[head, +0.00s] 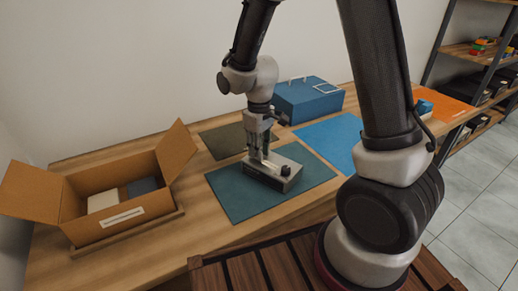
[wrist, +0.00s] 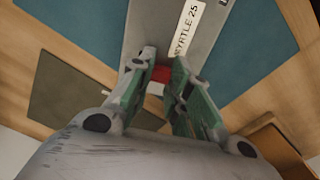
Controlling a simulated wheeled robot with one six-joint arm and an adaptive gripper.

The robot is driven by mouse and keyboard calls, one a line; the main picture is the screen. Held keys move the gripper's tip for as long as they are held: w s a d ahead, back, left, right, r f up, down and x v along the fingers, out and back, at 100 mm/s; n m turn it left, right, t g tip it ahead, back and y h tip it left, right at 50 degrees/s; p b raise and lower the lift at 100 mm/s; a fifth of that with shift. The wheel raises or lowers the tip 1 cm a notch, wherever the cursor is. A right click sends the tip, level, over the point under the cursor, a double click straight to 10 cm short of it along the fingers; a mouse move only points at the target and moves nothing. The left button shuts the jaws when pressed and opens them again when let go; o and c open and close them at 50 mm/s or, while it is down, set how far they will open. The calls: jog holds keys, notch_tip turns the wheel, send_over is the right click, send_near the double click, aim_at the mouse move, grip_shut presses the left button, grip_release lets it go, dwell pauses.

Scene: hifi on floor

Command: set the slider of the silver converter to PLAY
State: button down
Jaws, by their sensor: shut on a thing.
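The silver converter (head: 288,180) lies on the teal mat (head: 232,192) in the head view, with a black knob on its right end. In the wrist view the converter (wrist: 212,40) runs up from the fingertips, with a white label that reads roughly "MYRTLE 25". My gripper (head: 260,152) points down at the converter's far left end. In the wrist view my gripper (wrist: 160,75) has its green-padded fingers close around a small red part (wrist: 159,75), seemingly the slider. The fingers hide most of it, and I cannot read any position marks.
An open cardboard box (head: 78,232) with items inside stands on the left of the table. A blue box (head: 308,104) stands behind the converter. An olive mat (head: 222,141), a blue mat (head: 330,137) and an orange mat (head: 440,106) lie around. Shelves stand at the far right.

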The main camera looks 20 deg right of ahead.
jog(key=shift+w+a, duration=0.4)
jog(key=shift+w, duration=0.2)
jog(key=shift+w+a, duration=0.4)
jog(key=shift+w, duration=0.2)
jog(key=c, duration=1.3)
grip_release()
jog(key=shift+r, duration=0.1)
notch_tip(320, 180, up, 12)
jog(key=shift+f, duration=0.1)
jog(key=s+d+r+m+t, duration=0.1)
jog(key=s+d+r+m, duration=0.1)
jog(key=s+d+r, duration=0.2)
jog(key=s+d+r+m+t, duration=0.2)
jog(key=s+d+r, duration=0.1)
jog(key=s+d, duration=0.4)
jog(key=s+d+r+m+t, duration=0.1)
jog(key=s+d+r, duration=0.3)
jog(key=s, duration=0.6)
jog(key=shift+s+d+r+m, duration=0.1)
jog(key=shift+d+r+m, duration=0.05)
jog(key=shift+d+m, duration=0.3)
jog(key=shift+s+d+r+m, duration=0.15)
jog(key=shift+d+m, duration=0.15)
jog(key=shift+m, duration=0.15)
